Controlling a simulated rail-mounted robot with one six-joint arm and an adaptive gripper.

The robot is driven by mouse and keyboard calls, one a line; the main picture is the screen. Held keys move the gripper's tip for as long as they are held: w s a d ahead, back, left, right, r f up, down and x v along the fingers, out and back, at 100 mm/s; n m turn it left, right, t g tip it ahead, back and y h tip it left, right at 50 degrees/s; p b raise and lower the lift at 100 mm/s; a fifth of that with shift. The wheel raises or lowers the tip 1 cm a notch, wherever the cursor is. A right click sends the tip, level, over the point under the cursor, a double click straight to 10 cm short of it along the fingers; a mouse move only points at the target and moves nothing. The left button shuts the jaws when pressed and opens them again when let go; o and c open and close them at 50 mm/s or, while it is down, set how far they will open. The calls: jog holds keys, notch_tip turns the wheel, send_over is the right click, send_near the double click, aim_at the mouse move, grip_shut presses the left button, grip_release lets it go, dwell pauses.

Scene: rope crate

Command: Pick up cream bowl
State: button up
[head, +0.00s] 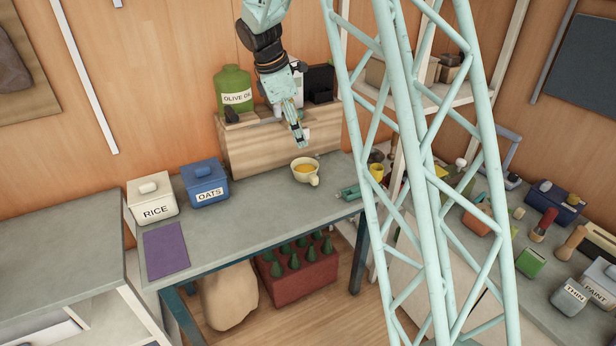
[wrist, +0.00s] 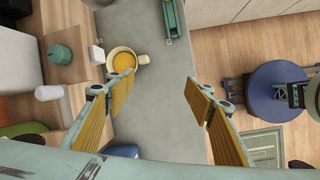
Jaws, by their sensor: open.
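The cream bowl (head: 306,171) stands upright on the grey table, in front of the wooden shelf box. It has a short handle and yellow-orange contents. In the wrist view the cream bowl (wrist: 123,64) is beyond the left fingertip, left of the middle between the fingers. My gripper (head: 299,138) is above the table, just above and behind the bowl in the head view. In the wrist view my gripper (wrist: 145,90) has its two fingers wide apart with nothing between them but bare table and floor below. It is not touching the bowl.
A white RICE canister (head: 152,197), a blue OATS canister (head: 205,183) and a purple mat (head: 166,249) are on the table's left. A wooden box (head: 245,150) carries a green OLIVE OIL jar (head: 233,88). A teal object (head: 349,192) lies right of the bowl. The table's front middle is clear.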

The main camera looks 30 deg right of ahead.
aim_at(313, 175)
jog(key=w+d+f+n, duration=0.2)
jog(key=w+f, duration=0.2)
jog(key=f, duration=0.3)
jog(key=w+d+f+n, duration=0.1)
jog(key=w+d+f, duration=0.2)
jog(key=f, duration=0.4)
jog(key=shift+w+d+f+n+g+h+b, duration=0.15)
jog(key=shift+w+f+n+g+h+b, duration=0.2)
jog(key=shift+w, duration=0.45)
jog(key=shift+b+x, duration=0.7)
jog(key=shift+x, duration=3.55)
jog(key=shift+b+x, duration=0.8)
jog(key=shift+x, duration=1.75)
jog(key=shift+c, duration=0.3)
jog(key=c, duration=1.1)
jog(key=shift+r, duration=0.1)
